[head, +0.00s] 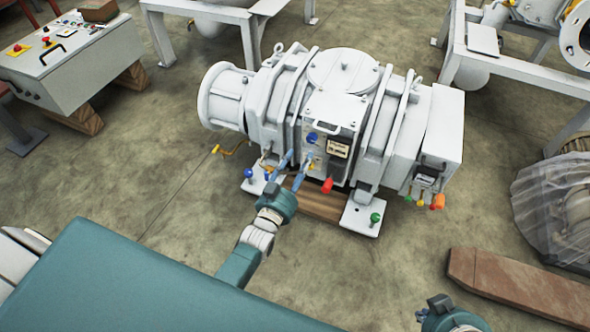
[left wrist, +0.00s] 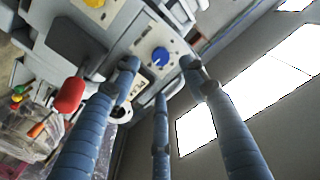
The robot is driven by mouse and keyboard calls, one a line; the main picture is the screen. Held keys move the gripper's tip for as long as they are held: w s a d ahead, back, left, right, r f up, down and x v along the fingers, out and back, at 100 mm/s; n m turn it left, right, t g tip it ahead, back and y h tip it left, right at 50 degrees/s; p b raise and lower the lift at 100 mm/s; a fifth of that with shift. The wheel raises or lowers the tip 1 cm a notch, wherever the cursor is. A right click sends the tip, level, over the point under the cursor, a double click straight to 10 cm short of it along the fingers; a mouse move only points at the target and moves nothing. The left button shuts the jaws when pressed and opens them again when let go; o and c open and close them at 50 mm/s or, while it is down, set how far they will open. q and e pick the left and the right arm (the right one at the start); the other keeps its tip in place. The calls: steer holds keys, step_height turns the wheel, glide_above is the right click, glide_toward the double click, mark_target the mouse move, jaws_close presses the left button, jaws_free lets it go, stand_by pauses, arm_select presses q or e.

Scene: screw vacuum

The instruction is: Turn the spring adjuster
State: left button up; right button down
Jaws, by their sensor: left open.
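A white vacuum machine (head: 343,70) stands on the floor, with a blue knob (head: 312,138) on its front panel. No part is labelled as the spring adjuster; this knob is the likeliest. In the left wrist view the blue knob (left wrist: 160,57) has a white pointer mark and lies ahead, between my spread fingertips. My left gripper (head: 300,158) is open in front of the panel, its three blue fingers also showing in the left wrist view (left wrist: 158,76). Contact with the knob cannot be told. My right gripper (head: 422,315) is partly cut off at the bottom edge, its fingers unclear.
A red handle (head: 327,186) sticks out below the panel, close to my left fingers; it also shows in the left wrist view (left wrist: 69,94). A control cabinet (head: 66,62) stands at the upper left. A wooden beam (head: 515,284) lies at the lower right. The floor between is clear.

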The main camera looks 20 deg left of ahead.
arm_select(q)
steer(key=shift+s, duration=1.75)
steer(key=shift+a, duration=0.1)
